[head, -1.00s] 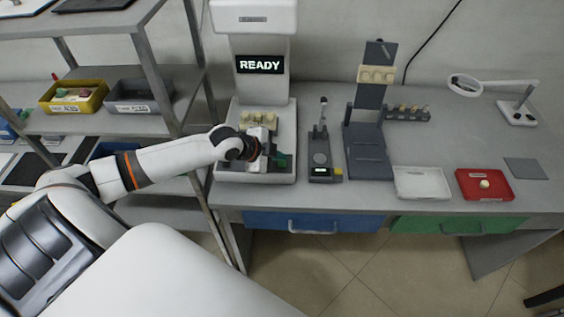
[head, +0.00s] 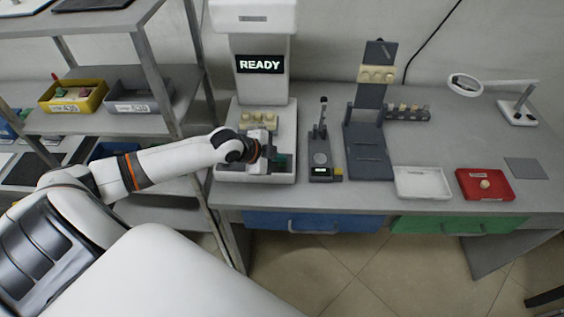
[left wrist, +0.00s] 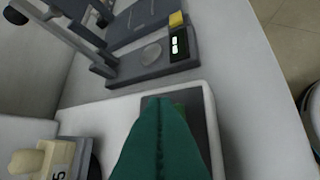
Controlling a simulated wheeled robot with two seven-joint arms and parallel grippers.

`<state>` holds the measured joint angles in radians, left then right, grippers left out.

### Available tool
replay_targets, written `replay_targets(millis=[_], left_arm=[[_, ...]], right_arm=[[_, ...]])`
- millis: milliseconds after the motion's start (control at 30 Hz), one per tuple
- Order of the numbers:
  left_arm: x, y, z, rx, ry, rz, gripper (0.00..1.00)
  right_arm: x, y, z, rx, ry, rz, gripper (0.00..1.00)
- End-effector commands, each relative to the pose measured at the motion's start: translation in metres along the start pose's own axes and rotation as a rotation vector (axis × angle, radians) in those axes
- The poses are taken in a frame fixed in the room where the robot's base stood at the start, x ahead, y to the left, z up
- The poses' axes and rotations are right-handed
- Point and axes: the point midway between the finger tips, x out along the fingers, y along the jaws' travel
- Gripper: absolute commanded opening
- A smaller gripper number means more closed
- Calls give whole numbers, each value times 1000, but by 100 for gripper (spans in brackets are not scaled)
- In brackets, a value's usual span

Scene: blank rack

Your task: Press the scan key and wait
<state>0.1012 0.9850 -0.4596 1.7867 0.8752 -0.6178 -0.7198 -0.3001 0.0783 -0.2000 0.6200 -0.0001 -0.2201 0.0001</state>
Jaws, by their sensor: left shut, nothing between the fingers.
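The white scanner (head: 262,90) stands at the left end of the bench, and its screen (head: 259,64) reads READY. A dark plate with a green patch (left wrist: 205,120), which looks like the scan key, lies on the scanner's white base. My left gripper (head: 281,161) is over the right front of that base. Its teal fingers (left wrist: 160,130) are shut and empty, and they hide much of the plate. I cannot tell whether the fingertips touch the key. My right gripper is not in view.
Several cream-capped pieces (head: 259,119) sit on the scanner base behind my gripper. A dark instrument (head: 321,158) with a small display stands close on the right. Farther right are a grey rack (head: 368,155), a white tray (head: 422,182) and a red tray (head: 485,184). Shelves (head: 150,70) stand left.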

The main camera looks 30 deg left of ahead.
Motion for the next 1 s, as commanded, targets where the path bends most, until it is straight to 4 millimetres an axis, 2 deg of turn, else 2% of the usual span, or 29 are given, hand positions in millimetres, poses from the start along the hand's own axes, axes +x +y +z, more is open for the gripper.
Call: replay_targets(millis=[1000], left_arm=[[7, -5, -5, 0, 1, 0, 0]], right_arm=[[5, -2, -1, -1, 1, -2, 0]])
